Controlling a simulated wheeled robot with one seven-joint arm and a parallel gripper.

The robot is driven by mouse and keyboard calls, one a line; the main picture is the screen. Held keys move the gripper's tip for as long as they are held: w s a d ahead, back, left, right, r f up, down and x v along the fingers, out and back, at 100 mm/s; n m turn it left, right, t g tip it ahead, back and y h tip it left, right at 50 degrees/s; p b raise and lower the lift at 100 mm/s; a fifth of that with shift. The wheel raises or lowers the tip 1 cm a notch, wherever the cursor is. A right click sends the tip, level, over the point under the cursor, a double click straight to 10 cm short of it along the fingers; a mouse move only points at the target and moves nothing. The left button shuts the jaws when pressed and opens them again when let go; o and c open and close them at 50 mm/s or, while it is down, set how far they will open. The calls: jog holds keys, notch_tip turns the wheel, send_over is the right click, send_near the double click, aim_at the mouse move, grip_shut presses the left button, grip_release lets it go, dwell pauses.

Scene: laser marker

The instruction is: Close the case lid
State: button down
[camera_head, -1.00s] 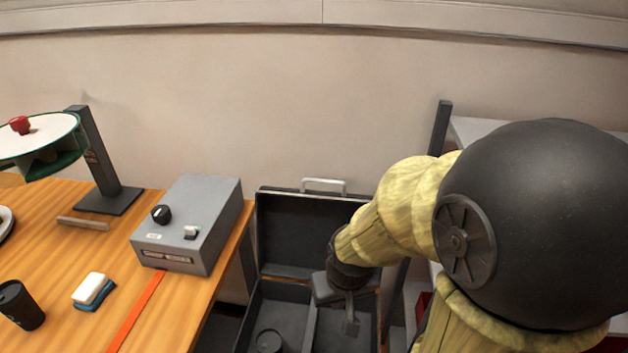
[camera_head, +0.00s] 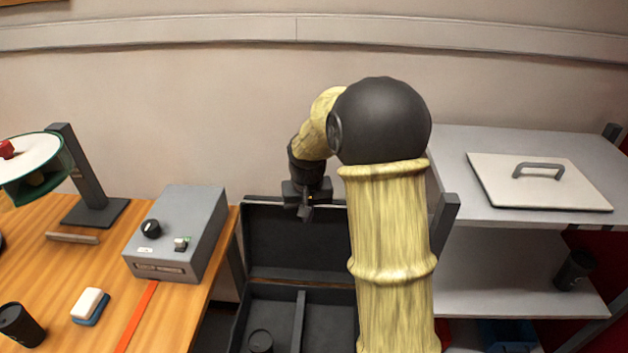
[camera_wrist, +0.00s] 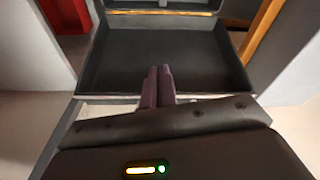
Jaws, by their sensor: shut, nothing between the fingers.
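The dark case (camera_head: 275,290) stands open between the bench and the shelf. Its lid (camera_head: 285,240) stands up at the back, and its base holds compartments with a divider (camera_head: 299,320). My gripper (camera_head: 306,213) is at the lid's upper edge, with its tips overlapping the lid in the head view. In the wrist view the dark shut fingers (camera_wrist: 160,72) reach across the near rim of the lid (camera_wrist: 205,55). Whether they touch it I cannot tell. The lid's handle is hidden behind my gripper in the head view. My arm covers the case's right side.
A wooden bench (camera_head: 60,250) with a grey control box (camera_head: 180,230) stands close on the left. A grey shelf (camera_head: 460,160) with a flat handled panel (camera_head: 540,180) stands on the right. A wall rises behind the case. A dark cup (camera_head: 261,340) sits in the case base.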

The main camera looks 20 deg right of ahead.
jog(key=shift+m+g, duration=0.3)
jog(key=shift+m, duration=0.5)
jog(key=w+d+r+p, duration=0.1)
jog(key=w, duration=0.2)
jog(key=w+d+r+p, duration=0.1)
jog(key=w+p, duration=0.1)
jog(key=w, duration=0.2)
jog(key=w+d+r+p, duration=0.1)
jog(key=w+d+p, duration=0.1)
jog(key=w, duration=0.2)
jog(key=shift+r, duration=0.25)
jog(key=shift+m, duration=0.7)
jog(key=w+d+p, duration=0.1)
jog(key=w, duration=0.1)
jog(key=w+d+p, duration=0.2)
jog(key=shift+w+d+r, duration=0.1)
jog(key=shift+w+d, duration=0.1)
jog(key=shift+w, duration=0.05)
notch_tip(320, 180, down, 9)
jog(key=s+a+p, duration=0.1)
jog(key=s+p, duration=0.2)
jog(key=p, duration=0.3)
jog(key=shift+w+a, duration=0.15)
jog(key=shift+a, duration=0.05)
